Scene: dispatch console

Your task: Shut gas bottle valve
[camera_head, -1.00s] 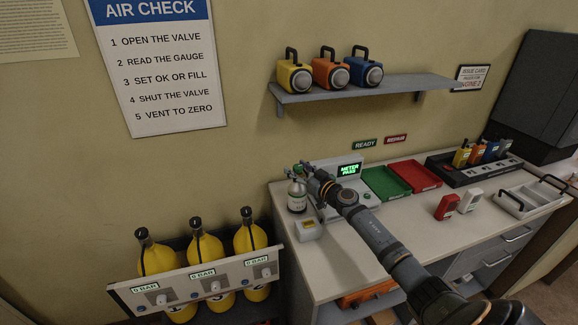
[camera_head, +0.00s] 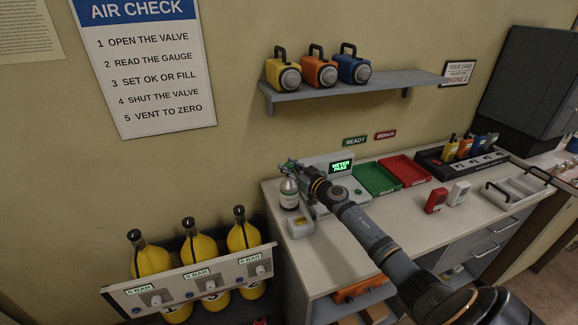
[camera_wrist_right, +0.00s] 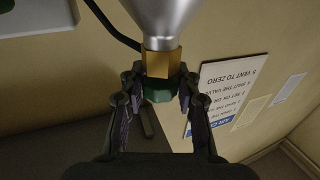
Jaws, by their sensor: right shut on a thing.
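The gas bottle (camera_head: 289,199), small and silver with a white label, stands upright at the left end of the counter beside the meter. In the right wrist view its silver shoulder (camera_wrist_right: 165,18) narrows to a brass neck (camera_wrist_right: 161,62), with a green valve knob (camera_wrist_right: 157,92) beyond it. My right gripper (camera_head: 291,167) is at the top of the bottle. In the wrist view its fingers (camera_wrist_right: 158,97) sit on either side of the green knob and are shut on it. The knob's turn position cannot be read. My left gripper is not in view.
The meter (camera_head: 341,167) behind my right arm reads "METER PASS". A small pale box (camera_head: 300,226) stands in front of the bottle. Green (camera_head: 376,179) and red (camera_head: 404,171) trays lie to the right. Yellow cylinders (camera_head: 150,261) stand in a rack at lower left.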

